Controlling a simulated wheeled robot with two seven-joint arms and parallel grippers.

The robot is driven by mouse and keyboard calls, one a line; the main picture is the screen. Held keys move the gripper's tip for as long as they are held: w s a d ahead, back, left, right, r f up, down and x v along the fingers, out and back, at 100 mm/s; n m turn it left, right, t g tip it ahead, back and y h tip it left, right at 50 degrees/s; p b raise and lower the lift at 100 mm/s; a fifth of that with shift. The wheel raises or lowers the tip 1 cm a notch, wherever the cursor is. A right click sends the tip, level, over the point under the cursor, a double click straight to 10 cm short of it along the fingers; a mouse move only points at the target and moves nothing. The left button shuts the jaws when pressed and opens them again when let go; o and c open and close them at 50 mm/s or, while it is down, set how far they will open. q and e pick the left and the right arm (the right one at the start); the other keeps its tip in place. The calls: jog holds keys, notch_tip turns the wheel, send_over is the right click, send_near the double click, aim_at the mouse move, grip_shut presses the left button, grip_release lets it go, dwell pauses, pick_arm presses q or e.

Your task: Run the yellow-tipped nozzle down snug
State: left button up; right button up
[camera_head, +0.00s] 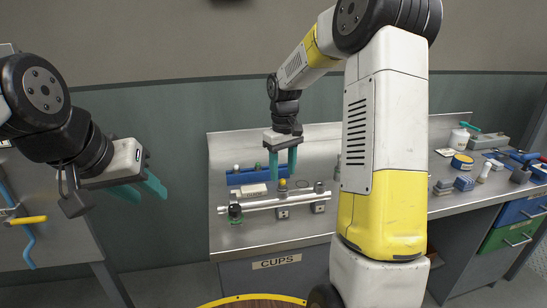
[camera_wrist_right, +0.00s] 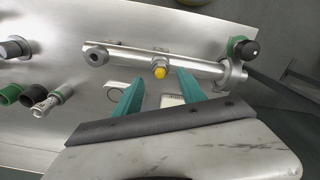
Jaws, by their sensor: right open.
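The yellow-tipped nozzle (camera_head: 282,184) stands on a silver horizontal pipe (camera_head: 262,204) on the metal bench. In the right wrist view its yellow tip (camera_wrist_right: 160,72) shows between and just beyond my two teal fingertips. My right gripper (camera_head: 283,173) is open and empty, pointing down above the nozzle, with a finger to either side of its line. I cannot tell how well the nozzle is seated, as its base is hidden in the wrist view. My left gripper (camera_head: 145,192) is open and empty, away from the bench at the left.
A black and green knob (camera_head: 235,213) sits at the pipe's left end. A blue rack (camera_head: 250,175) with small parts stands behind the pipe. Fittings (camera_wrist_right: 45,98) lie beyond it in the wrist view. A "CUPS" label (camera_head: 275,263) marks the bench front. Tools crowd the right bench.

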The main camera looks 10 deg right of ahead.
aim_at(283, 179)
jog(key=shift+f, duration=2.1)
jog(key=shift+c, duration=0.4)
grip_shut()
jog(key=m, duration=1.2)
jog(key=shift+c, duration=0.5)
grip_release()
